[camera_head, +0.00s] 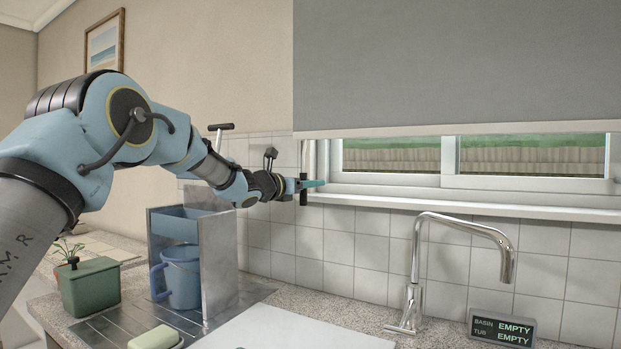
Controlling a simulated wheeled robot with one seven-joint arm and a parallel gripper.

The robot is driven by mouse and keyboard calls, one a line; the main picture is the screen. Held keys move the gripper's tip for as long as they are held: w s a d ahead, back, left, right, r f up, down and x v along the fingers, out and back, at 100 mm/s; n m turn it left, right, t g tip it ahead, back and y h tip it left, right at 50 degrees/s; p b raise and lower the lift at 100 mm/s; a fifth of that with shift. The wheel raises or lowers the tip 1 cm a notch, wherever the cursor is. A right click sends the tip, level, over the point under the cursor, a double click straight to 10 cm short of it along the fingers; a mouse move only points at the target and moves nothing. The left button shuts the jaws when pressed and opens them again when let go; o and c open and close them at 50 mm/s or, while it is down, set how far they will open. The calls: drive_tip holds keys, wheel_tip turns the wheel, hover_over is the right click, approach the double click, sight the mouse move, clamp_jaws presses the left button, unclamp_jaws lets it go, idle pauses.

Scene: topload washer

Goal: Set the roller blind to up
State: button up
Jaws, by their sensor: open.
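The grey roller blind (455,65) hangs over the window at the upper right, mostly lowered. Its pale bottom bar (460,130) leaves a strip of glass showing below. My gripper (314,184) is at the left end of the window, below the level of the bottom bar, with teal fingers pointing right. It is open. A dark upright bar (303,190) shows right at the fingers; I cannot tell whether it is between them or touching. A dark T-shaped handle (221,128) shows behind my arm, by the wall.
The white window sill (460,208) runs just below and right of my gripper. A chrome tap (415,270) and a display (502,328) reading EMPTY stand on the counter. A blue jug (182,280), a metal panel (218,262) and a green box (90,287) stand below my arm.

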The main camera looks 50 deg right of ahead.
drive_tip(key=shift+d, duration=0.3)
clamp_jaws()
idle(0.3)
idle(1.0)
